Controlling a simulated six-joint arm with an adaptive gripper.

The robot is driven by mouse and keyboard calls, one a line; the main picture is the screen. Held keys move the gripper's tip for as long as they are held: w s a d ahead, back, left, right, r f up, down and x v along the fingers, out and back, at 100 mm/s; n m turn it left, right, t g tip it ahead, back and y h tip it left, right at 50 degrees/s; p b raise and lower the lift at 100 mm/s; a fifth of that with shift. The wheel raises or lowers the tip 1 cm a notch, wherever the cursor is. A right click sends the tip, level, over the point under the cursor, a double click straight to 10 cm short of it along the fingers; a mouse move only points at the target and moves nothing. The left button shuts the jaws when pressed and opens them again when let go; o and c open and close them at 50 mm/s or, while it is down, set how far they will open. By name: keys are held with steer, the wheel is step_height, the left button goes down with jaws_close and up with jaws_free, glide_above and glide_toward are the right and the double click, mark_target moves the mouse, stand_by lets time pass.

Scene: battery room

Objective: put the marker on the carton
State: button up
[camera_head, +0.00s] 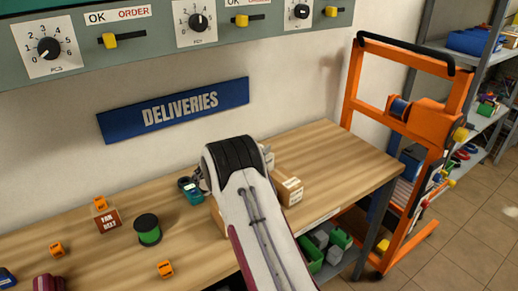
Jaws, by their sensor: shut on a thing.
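My arm (262,215) reaches up from the bottom and hides much of the middle of the bench. My gripper's fingers are hidden behind it, so what they hold does not show. Small grey parts show at both sides of the arm's black end cap. A light brown carton (289,191) with a printed label shows right of the arm; a brown edge also shows left of it. I cannot tell whether both belong to one box. I cannot make out a marker.
On the wooden bench (335,160) are a green-black spool (148,230), a teal item (193,195) beside a dark round one, and orange blocks (165,268). The bench's right end is clear. An orange hand truck (400,110) stands beyond it.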

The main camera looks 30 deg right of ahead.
steer(key=shift+f, duration=0.15)
steer(key=o, duration=1.2)
steer(key=shift+r, duration=0.2)
steer(key=shift+v, duration=3.7)
